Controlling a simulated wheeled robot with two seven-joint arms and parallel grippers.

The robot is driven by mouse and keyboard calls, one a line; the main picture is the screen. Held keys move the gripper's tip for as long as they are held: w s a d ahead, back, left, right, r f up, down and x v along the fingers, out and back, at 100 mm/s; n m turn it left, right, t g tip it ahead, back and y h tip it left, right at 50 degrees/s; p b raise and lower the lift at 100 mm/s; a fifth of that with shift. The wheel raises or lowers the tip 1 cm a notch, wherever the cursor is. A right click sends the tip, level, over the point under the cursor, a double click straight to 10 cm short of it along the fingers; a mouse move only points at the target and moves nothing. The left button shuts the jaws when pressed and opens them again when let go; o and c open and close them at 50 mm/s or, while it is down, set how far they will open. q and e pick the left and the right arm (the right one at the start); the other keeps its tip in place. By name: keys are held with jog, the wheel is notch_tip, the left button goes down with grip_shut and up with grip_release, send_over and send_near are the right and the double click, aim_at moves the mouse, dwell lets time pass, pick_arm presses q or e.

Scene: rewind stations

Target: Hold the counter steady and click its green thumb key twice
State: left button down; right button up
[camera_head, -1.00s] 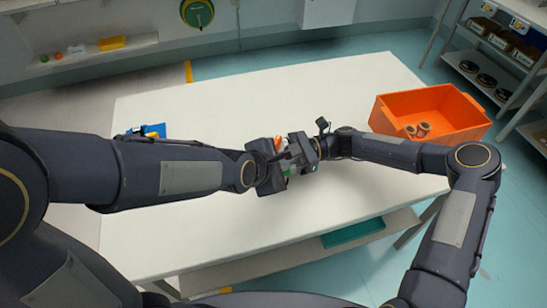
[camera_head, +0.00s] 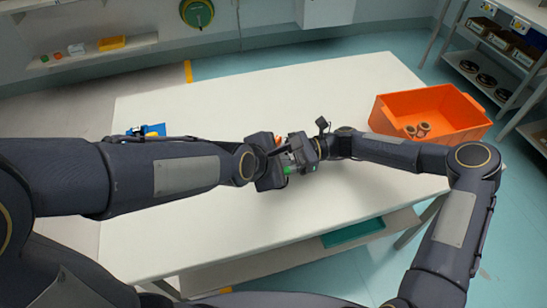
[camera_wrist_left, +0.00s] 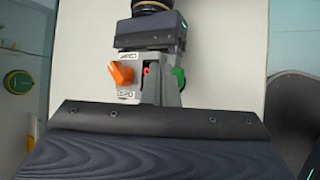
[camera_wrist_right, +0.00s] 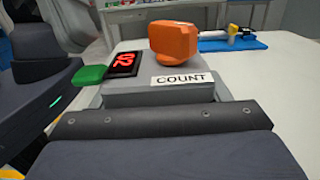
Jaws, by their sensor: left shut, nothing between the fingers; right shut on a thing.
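The counter (camera_wrist_right: 150,75) is a small grey box with an orange knob (camera_wrist_right: 173,40), a lit red display (camera_wrist_right: 122,63) and a COUNT label. Its digits are turned sideways and hard to read. The green thumb key (camera_wrist_right: 90,77) juts from its side, and also shows in the left wrist view (camera_wrist_left: 179,78). My right gripper (camera_head: 303,153) is shut on the counter and holds it above the table. My left gripper (camera_head: 282,162) is shut and empty, close beside the counter on the key's side.
The white table (camera_head: 230,235) is mostly clear below the arms. An orange bin (camera_head: 440,112) with brown rolls inside stands at the right. A blue item (camera_head: 152,130) lies at the table's left, partly behind my left arm. Shelves (camera_head: 500,75) stand at the far right.

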pick_arm(q)
jog(key=shift+r, duration=2.7)
pick_arm(e)
jog(key=o, duration=1.1)
jog(key=shift+o, duration=0.2)
